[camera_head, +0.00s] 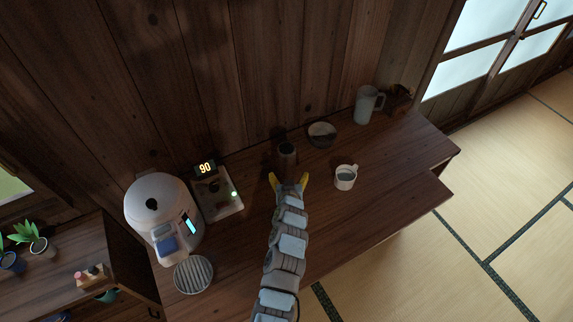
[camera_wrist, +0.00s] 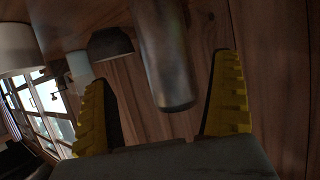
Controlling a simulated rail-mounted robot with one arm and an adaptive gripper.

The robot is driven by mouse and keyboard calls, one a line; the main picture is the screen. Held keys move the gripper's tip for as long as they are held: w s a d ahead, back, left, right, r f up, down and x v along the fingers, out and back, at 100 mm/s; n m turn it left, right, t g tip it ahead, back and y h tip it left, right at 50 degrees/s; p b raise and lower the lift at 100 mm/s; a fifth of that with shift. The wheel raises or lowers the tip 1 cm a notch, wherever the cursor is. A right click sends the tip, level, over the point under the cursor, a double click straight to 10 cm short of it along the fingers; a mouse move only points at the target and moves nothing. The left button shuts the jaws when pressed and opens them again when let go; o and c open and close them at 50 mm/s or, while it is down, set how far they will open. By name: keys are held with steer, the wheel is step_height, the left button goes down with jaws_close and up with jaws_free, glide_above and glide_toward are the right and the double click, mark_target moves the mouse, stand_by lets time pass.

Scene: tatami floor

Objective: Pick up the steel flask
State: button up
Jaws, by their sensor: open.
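The steel flask (camera_head: 287,152) stands on the dark wooden counter near the back wall, in the middle of the head view. It is a grey metallic cylinder. In the wrist view the flask (camera_wrist: 165,60) shows large, with its near end between the two yellow fingers and its far end cut off by the picture edge. My gripper (camera_head: 288,180) is open, with its fingers spread just in front of the flask. In the wrist view the gripper (camera_wrist: 165,105) has a visible gap on each side of the flask. Whether any finger touches it I cannot see.
A dark bowl (camera_head: 321,134) stands to the right of the flask, with a white mug (camera_head: 345,177) nearer and a tall pitcher (camera_head: 368,104) farther right. A scale (camera_head: 216,194) with a lit "90" display and a white appliance (camera_head: 163,212) stand left. A striped round plate (camera_head: 193,274) lies near the front.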

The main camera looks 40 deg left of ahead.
mark_target(287, 169)
steer(key=shift+x, duration=2)
steer(key=shift+w+a+f+b, duration=0.2)
steer(key=shift+w+a+f, duration=0.2)
steer(key=shift+a, duration=0.15)
steer(key=shift+w+a+f+b, duration=0.25)
steer(key=shift+a+f, duration=0.1)
steer(key=shift+a, duration=0.15)
steer(key=shift+b+x, duration=0.5)
steer(key=shift+x, duration=0.45)
steer(key=shift+w+a, duration=0.15)
steer(key=shift+w, duration=0.05)
steer(key=shift+f, duration=0.1)
steer(key=c, duration=1.3)
steer(key=shift+c, duration=0.3)
steer(key=shift+r, duration=0.25)
